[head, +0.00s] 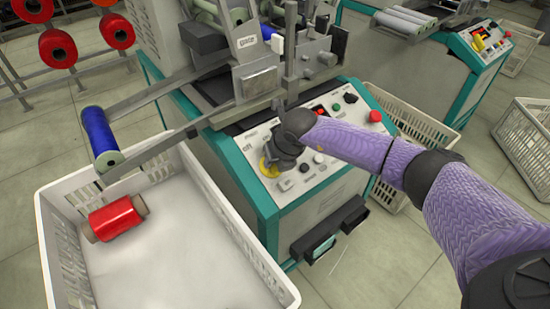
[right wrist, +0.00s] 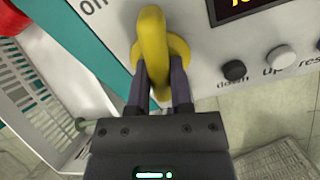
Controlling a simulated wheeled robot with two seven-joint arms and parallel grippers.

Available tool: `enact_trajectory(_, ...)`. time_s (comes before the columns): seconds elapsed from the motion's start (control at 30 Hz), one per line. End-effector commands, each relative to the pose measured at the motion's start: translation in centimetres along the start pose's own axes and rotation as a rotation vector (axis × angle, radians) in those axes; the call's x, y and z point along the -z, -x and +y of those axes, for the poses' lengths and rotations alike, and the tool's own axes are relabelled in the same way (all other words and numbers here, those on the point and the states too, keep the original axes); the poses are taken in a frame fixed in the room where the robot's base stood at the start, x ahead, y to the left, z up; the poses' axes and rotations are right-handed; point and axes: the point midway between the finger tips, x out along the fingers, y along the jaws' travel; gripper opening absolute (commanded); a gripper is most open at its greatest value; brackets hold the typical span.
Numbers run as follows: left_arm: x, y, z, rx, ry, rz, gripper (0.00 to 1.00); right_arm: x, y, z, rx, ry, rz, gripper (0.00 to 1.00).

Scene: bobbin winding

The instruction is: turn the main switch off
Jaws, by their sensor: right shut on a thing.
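The main switch is a yellow rotary handle on a round yellow base, on the sloped white control panel (head: 330,168). In the right wrist view the yellow handle (right wrist: 152,45) stands upright in the picture, with the lettering "on" to its upper left. My right gripper (right wrist: 160,92) has one dark finger on each side of the handle and is shut on it. In the head view my right gripper (head: 272,160) hides most of the switch; only a yellow edge (head: 268,170) shows. My left gripper is in neither view.
The panel also has a red button (head: 375,116), a black knob (head: 350,98) and a small display. A white crate (head: 270,265) with a red bobbin (head: 117,217) stands at the left. A blue bobbin (head: 100,135) sits on the machine's arm. A second machine stands at the upper right.

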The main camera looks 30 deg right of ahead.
Motion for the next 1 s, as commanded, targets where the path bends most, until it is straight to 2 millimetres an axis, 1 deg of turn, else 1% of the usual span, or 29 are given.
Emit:
enact_trajectory(0.3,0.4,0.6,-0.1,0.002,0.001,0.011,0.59,0.0,0.1,0.0,-0.001,0.298,0.001,0.00)
enact_trajectory(0.6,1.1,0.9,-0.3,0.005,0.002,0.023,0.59,0.0,0.0,0.1,-0.004,0.559,0.000,0.00)
enact_trajectory(0.8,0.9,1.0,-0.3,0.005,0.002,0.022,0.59,0.1,0.0,0.1,-0.005,0.693,0.001,0.00)
enact_trajectory(1.0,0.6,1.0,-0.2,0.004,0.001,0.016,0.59,0.1,0.0,0.1,-0.006,0.780,0.001,0.00)
